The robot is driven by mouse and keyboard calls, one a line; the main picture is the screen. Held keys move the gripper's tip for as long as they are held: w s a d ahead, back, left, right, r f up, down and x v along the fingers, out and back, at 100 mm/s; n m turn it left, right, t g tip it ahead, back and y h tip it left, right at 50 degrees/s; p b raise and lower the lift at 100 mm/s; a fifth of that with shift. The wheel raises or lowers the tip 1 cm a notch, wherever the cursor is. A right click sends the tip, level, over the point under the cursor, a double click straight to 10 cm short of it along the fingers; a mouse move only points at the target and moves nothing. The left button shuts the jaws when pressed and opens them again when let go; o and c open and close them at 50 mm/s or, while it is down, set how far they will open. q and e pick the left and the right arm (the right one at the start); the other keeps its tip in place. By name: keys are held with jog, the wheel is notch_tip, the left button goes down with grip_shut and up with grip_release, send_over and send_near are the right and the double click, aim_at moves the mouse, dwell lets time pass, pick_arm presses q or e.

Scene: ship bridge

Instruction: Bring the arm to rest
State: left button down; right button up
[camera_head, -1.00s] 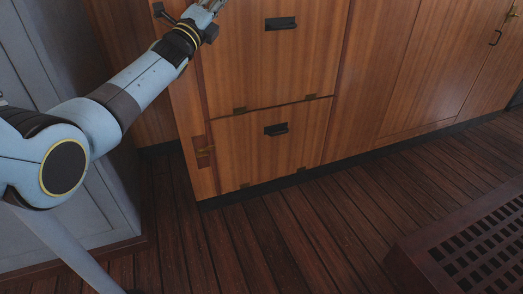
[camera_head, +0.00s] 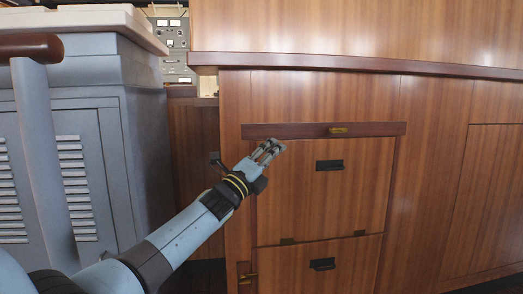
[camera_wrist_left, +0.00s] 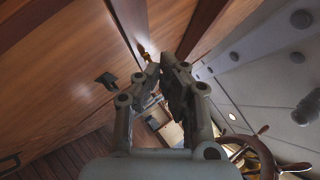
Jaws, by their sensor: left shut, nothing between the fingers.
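My left arm comes in from the lower left of the head view and reaches up to the right. Its gripper (camera_head: 272,150) is in front of the wooden cabinet (camera_head: 300,195), near the upper left of a drop-front panel. In the left wrist view the gripper (camera_wrist_left: 165,75) shows large, its fingertips close together, shut with nothing between them. The wooden cabinet front shows at the left of that view. I cannot tell from the frames whether the fingers touch the cabinet. My right gripper is in neither view.
The panel has a dark handle (camera_head: 329,165), with another handle (camera_head: 322,264) below. A wooden strip (camera_head: 290,131) with a brass catch (camera_head: 339,130) runs above. A grey louvred console (camera_head: 60,160) stands at the left. A wooden wheel (camera_wrist_left: 262,150) shows in the wrist view.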

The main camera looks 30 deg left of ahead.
pick_arm(q)
jog(key=s+a+p, duration=0.1)
jog(key=s, duration=0.4)
jog(key=s+f+n+g+y, duration=0.25)
jog(key=s+f, duration=0.45)
jog(key=f, duration=0.6)
jog(key=s+f+n+g+y, duration=0.3)
jog(key=s+f, duration=0.4)
jog(key=f, duration=0.6)
jog(key=s+a+f+n+g+y, duration=0.2)
jog(key=s+f+n+g, duration=0.65)
jog(key=s+f, duration=1.05)
jog(key=s+f+n+g, duration=0.4)
jog(key=s+n, duration=0.2)
jog(key=s, duration=0.6)
jog(key=s+f+n+g, duration=0.35)
jog(key=s+n, duration=0.35)
jog(key=s, duration=0.4)
jog(key=s+d+r+p, duration=0.1)
jog(key=s+r+p, duration=0.2)
jog(key=s+p, duration=0.8)
jog(key=p, duration=0.3)
jog(key=shift+s+r, duration=0.15)
jog(key=shift+r, duration=0.25)
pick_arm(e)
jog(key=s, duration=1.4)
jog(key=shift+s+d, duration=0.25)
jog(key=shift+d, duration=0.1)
